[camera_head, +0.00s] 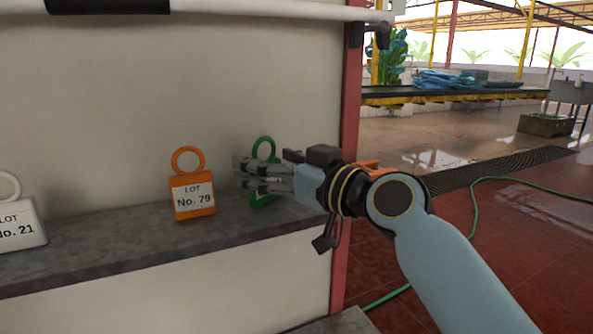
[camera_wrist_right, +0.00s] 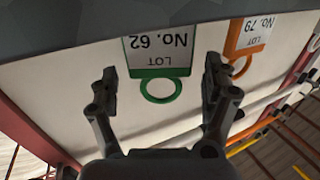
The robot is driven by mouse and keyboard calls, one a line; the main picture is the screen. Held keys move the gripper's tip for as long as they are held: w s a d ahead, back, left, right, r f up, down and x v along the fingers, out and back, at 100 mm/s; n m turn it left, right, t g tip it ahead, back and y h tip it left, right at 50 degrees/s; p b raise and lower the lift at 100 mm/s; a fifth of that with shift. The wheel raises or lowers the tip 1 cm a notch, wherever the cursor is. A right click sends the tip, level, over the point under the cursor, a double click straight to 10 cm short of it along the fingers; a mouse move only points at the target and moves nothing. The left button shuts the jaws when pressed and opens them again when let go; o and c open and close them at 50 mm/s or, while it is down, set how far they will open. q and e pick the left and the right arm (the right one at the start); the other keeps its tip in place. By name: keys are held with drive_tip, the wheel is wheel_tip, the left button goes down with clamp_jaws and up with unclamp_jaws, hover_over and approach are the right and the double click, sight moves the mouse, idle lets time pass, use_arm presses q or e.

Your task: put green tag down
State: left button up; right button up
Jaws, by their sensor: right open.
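The green tag (camera_head: 263,147) stands upright on the grey ledge (camera_head: 130,245), by the wall. My right gripper partly hides it in the head view. In the right wrist view the green tag (camera_wrist_right: 158,58) shows upside down, its label reading LOT No. 62 and its ring towards me. My right gripper (camera_head: 243,174) is open in front of the tag, with one finger to each side in the wrist view. A gap shows between each finger and the tag, and nothing is held. My left gripper is in neither view.
An orange tag (camera_head: 193,197), No. 79, stands close to the left of the gripper. A white tag (camera_head: 18,228), No. 21, is at the far left. A red post (camera_head: 347,130) edges the wall on the right. A white rail (camera_head: 250,10) runs above.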

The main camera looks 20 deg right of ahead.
drive_tip(key=v, duration=1.1)
drive_tip(key=shift+p, duration=0.3)
